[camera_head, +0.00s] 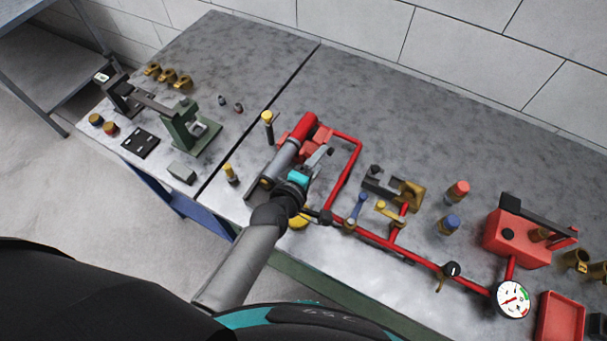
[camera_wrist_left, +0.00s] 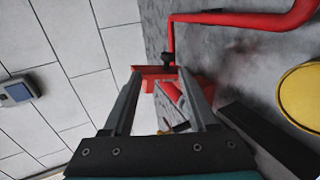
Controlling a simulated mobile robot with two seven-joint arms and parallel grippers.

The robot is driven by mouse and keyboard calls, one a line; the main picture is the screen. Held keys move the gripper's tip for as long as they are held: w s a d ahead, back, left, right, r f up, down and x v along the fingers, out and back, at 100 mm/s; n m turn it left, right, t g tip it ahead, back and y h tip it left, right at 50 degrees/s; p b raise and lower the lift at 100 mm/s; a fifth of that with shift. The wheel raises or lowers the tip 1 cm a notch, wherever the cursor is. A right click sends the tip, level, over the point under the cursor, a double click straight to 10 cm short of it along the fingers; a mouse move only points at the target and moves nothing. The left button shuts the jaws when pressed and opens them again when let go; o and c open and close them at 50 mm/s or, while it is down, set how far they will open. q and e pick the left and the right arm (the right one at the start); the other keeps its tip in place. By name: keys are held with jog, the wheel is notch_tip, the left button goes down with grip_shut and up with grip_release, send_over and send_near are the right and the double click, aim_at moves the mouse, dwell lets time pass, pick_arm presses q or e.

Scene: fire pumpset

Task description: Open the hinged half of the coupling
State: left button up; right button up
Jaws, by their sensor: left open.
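My left gripper (camera_head: 321,156) reaches over the red and grey pump unit (camera_head: 304,128) in the head view. My wrist and gripper hide part of the unit. My right gripper is not in view.
Red pipework (camera_head: 348,172) with valves runs along the bench to a gauge (camera_head: 513,299). A yellow round part (camera_wrist_left: 303,95) and a dark bar (camera_wrist_left: 262,138) lie right of the fingers. A green press (camera_head: 186,128) stands at left. The bench's back is clear.

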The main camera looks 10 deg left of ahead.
pick_arm(q)
jog(key=v, duration=0.7)
jog(key=shift+s+p, duration=0.25)
jog(key=shift+p, duration=0.05)
jog(key=shift+c, duration=0.3)
